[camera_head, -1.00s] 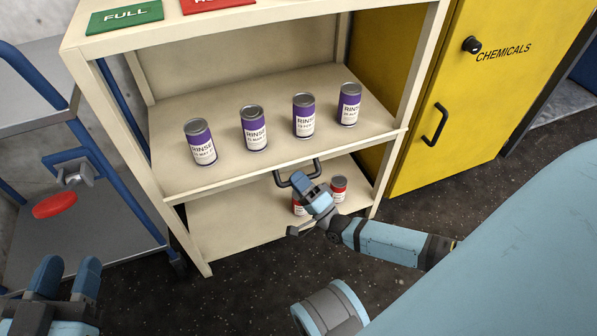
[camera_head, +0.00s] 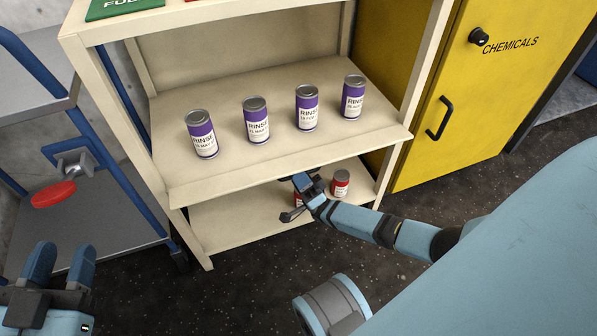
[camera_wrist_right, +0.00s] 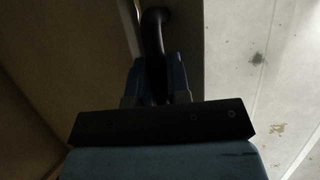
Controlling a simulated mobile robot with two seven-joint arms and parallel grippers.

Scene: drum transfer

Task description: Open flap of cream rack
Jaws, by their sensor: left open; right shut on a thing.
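The cream rack (camera_head: 425,75) stands in the middle of the head view. Its flap (camera_head: 250,181) shows as a pale panel along the front of the middle shelf, and the space below it is partly visible. My right gripper (camera_head: 303,186) is at the flap's front edge, right of its middle. In the right wrist view it is shut on the dark handle (camera_wrist_right: 153,35), with a finger on either side. The handle is hidden in the head view. My left gripper (camera_head: 61,263) is open and empty at the lower left, away from the rack.
Several purple-and-white RINSE cans (camera_head: 257,122) stand upright on the middle shelf. Red-and-white cans (camera_head: 340,185) stand on the lower shelf, one partly behind my right gripper. A yellow chemicals cabinet (camera_head: 470,110) is at right, a blue-framed grey cart (camera_head: 110,225) at left.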

